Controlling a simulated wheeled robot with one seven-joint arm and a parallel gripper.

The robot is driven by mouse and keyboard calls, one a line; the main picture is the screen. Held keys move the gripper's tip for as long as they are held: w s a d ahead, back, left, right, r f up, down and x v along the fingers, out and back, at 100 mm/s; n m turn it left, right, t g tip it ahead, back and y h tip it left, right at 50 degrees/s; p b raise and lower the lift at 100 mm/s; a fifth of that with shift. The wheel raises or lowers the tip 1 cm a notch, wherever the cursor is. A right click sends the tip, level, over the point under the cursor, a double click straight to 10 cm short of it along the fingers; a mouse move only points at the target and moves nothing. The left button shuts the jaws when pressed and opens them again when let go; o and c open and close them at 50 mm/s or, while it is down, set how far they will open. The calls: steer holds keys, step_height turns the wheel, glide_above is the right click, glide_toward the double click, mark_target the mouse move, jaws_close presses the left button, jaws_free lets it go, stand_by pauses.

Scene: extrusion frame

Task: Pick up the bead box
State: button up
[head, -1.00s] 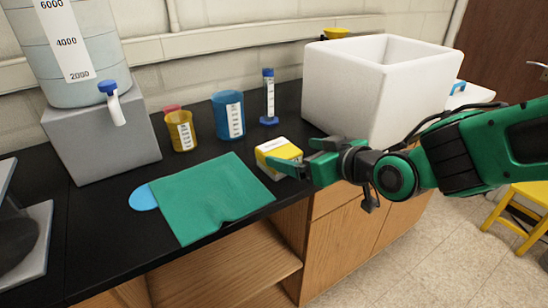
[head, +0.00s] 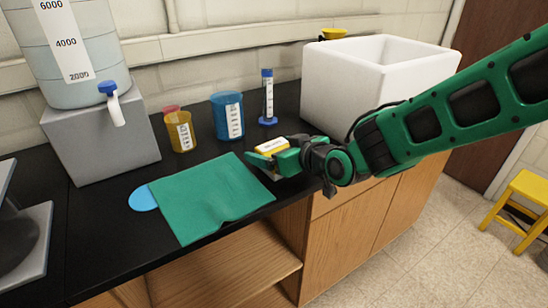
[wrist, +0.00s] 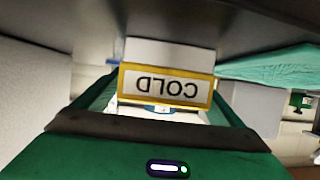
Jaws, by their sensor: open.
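The bead box (head: 272,146), small, yellow and white, sits on the black counter near its front edge, right of the green cloth. My gripper (head: 275,158) reaches in from the right at counter height, and its near finger hides much of the box. In the wrist view the box's yellow-framed face (wrist: 165,87) shows upside-down "COLD" lettering. The box lies between the two green fingers of my gripper (wrist: 163,103), which are open. I cannot tell whether either finger touches the box.
The green cloth (head: 205,198) lies just left of my gripper, over a light blue disc (head: 143,198). Behind stand a blue beaker (head: 228,117), a yellow beaker (head: 180,132) and a blue-capped cylinder (head: 268,98). A large white bin (head: 350,92) stands behind my arm.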

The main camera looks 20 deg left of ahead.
steer(key=shift+w+a+f, duration=0.3)
steer(key=shift+w+a, duration=0.1)
steer(key=shift+a, duration=0.15)
steer(key=shift+c, duration=0.3)
steer(key=c, duration=1.2)
steer(key=shift+r, duration=0.1)
steer(key=shift+c, duration=0.2)
